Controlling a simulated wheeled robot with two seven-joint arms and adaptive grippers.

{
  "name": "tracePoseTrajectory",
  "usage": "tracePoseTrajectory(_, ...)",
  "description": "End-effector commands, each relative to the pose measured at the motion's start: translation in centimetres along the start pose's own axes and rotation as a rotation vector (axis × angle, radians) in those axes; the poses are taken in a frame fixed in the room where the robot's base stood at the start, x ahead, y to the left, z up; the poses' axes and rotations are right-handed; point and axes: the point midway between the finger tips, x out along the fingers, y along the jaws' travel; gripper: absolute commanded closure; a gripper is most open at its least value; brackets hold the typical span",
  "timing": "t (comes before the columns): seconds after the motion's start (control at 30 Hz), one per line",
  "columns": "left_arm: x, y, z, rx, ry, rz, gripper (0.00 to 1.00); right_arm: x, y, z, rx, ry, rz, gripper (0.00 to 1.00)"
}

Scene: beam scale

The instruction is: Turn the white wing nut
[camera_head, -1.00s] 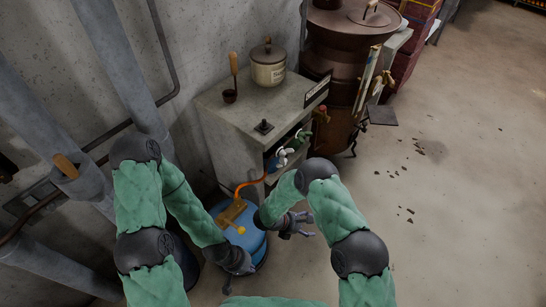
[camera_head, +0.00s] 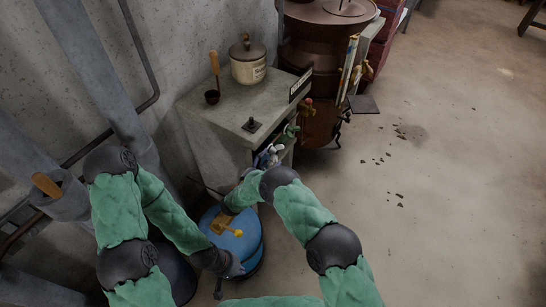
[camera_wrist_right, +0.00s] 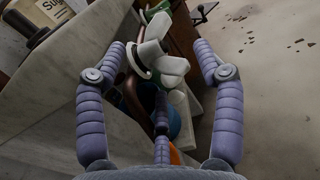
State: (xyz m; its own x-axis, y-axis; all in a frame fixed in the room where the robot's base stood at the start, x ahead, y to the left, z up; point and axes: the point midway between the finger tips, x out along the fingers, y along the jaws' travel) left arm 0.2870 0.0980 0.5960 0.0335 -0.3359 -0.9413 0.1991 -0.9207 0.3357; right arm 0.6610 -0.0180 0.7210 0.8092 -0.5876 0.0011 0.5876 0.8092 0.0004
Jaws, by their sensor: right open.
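The white wing nut (camera_wrist_right: 172,68) shows in the right wrist view, ahead of my right gripper and between its spread fingers. In the head view it is a small pale shape (camera_head: 273,155) at the cabinet's open front, partly hidden by my right arm. My right gripper (camera_wrist_right: 160,50) is open, with two fingers apart on either side and a third low in the middle. No finger clearly touches the nut. In the head view the right fingers are mostly hidden by the forearm. My left gripper (camera_head: 231,268) is low beside the blue tank, its fingers too dark to read.
The grey cabinet (camera_head: 200,130) carries a lidded pot (camera_head: 248,68) and a ladle (camera_head: 213,85). A green part (camera_head: 290,133) sits close beyond the nut. The blue tank (camera_head: 248,245) stands below. A brown boiler (camera_head: 320,30) is behind. The floor at right is mostly clear.

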Motion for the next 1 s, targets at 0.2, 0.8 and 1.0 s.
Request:
tracePoseTrajectory(0.2, 0.8, -0.3, 0.0, 0.0, 0.0, 0.0, 1.0, 2.9, -0.1, -0.1, 0.001, 0.001, -0.002, 0.31)
tracePoseTrajectory(0.8, 0.9, -0.3, -0.1, 0.0, 0.0, 0.0, 1.0, 3.8, 0.0, 0.0, 0.0, 0.001, 0.0, 0.74)
tracePoseTrajectory(1.0, 0.9, -0.3, -0.1, 0.0, 0.0, 0.0, 1.0, 3.9, -0.1, 0.1, 0.001, 0.0, -0.002, 0.88)
